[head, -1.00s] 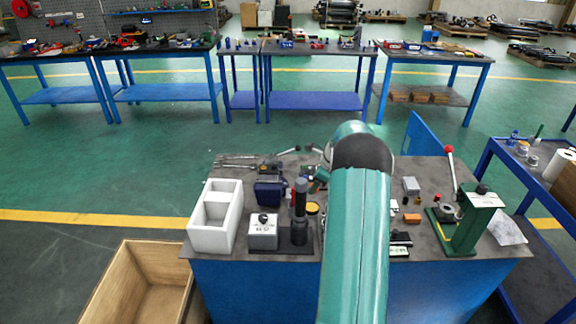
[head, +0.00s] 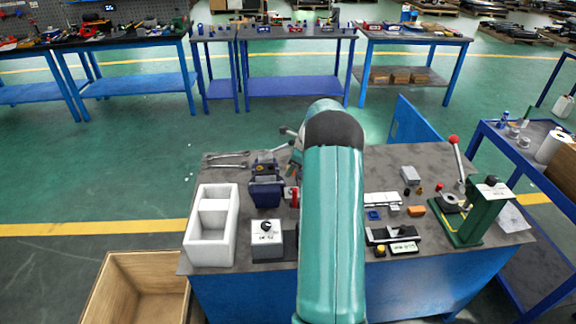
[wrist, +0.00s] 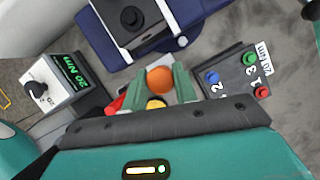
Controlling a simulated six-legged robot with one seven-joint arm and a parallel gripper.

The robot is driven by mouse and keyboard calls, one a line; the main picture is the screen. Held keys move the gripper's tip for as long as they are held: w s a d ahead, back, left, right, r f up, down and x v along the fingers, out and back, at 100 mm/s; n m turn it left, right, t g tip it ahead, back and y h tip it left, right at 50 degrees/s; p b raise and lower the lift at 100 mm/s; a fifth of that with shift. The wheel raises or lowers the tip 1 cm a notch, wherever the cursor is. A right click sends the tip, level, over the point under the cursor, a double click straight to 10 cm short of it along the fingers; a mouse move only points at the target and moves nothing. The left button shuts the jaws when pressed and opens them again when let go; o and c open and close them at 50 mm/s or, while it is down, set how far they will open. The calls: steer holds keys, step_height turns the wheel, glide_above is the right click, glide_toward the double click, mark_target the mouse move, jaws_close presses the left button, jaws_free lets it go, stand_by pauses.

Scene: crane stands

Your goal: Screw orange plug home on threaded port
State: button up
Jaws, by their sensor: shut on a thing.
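An orange plug (wrist: 160,80), round-topped, sits between the two teal fingertips of my gripper (wrist: 159,84) in the wrist view. My gripper is shut on it. A dark block with a round black port (wrist: 132,17) is clamped in a blue vise (wrist: 185,12), ahead of the plug and apart from it in the picture. Whether that port is threaded is too small to tell. In the head view the blue vise (head: 265,192) stands on the bench, left of my arm. My arm hides the plug there.
A box with a dial and a green "20 Nm" readout (wrist: 62,88) is left of my gripper. A dark panel with blue, green and red buttons (wrist: 232,75) is at right. A white tray (head: 211,250) and a green lever press (head: 483,212) stand on the bench (head: 440,165).

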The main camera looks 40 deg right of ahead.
mark_target(289, 189)
steer(key=shift+s+d+r, duration=0.15)
steer(key=shift+s+r, duration=0.05)
steer(key=shift+s, duration=0.25)
steer(key=shift+w+f, duration=0.2)
steer(key=shift+w, duration=0.1)
steer(key=shift+s, duration=0.2)
steer(key=shift+s+f, duration=0.1)
steer(key=shift+f, duration=2.7)
steer(key=shift+f, duration=0.85)
steer(key=o, duration=1)
steer(key=shift+c, duration=0.2)
